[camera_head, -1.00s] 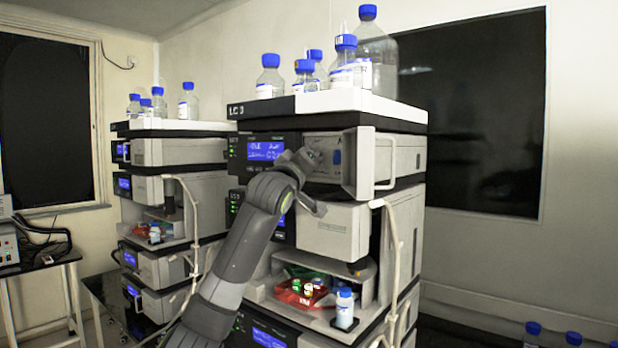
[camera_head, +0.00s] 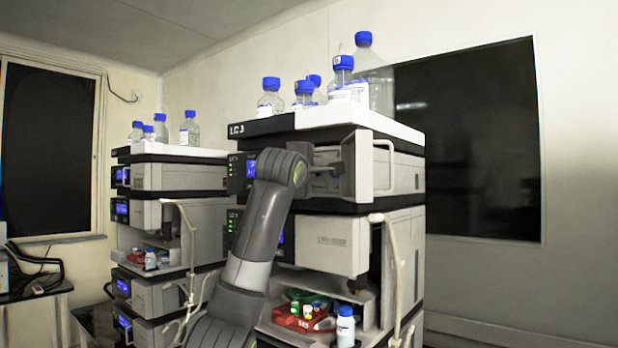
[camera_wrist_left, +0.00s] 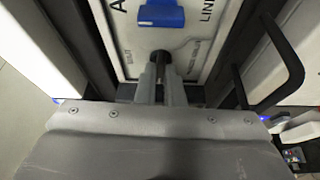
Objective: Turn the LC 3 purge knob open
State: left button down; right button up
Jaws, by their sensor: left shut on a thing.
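The LC 3 stack (camera_head: 240,129) stands in the middle of the head view, with its upper module's front door (camera_head: 360,165) swung open. My left gripper (camera_head: 336,166) is at the recess behind that door, and the arm hides much of the module's front and display. In the left wrist view, my left gripper (camera_wrist_left: 163,75) is shut on a small dark knob (camera_wrist_left: 161,57) on a white panel, just below a blue part (camera_wrist_left: 161,15). The fingers hide part of the knob, so its angle cannot be told. My right gripper is in no view.
Several blue-capped bottles (camera_head: 341,80) stand on the stack's top tray. The open door's handle (camera_head: 384,168) juts out to the right, close to the gripper. A second stack (camera_head: 165,180) is at the left. A red vial tray (camera_head: 300,317) sits lower in the LC 3 stack.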

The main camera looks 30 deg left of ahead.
pick_arm(q)
jog(key=shift+n, duration=0.4)
jog(key=c, duration=1.5)
grip_release()
jog(key=shift+w, duration=0.1)
jog(key=shift+c, duration=0.2)
jog(key=b+v, duration=0.8)
jog(key=v, duration=0.9)
jog(key=shift+s+r, duration=0.15)
jog(key=shift+s, duration=0.05)
jog(key=shift+d, duration=0.1)
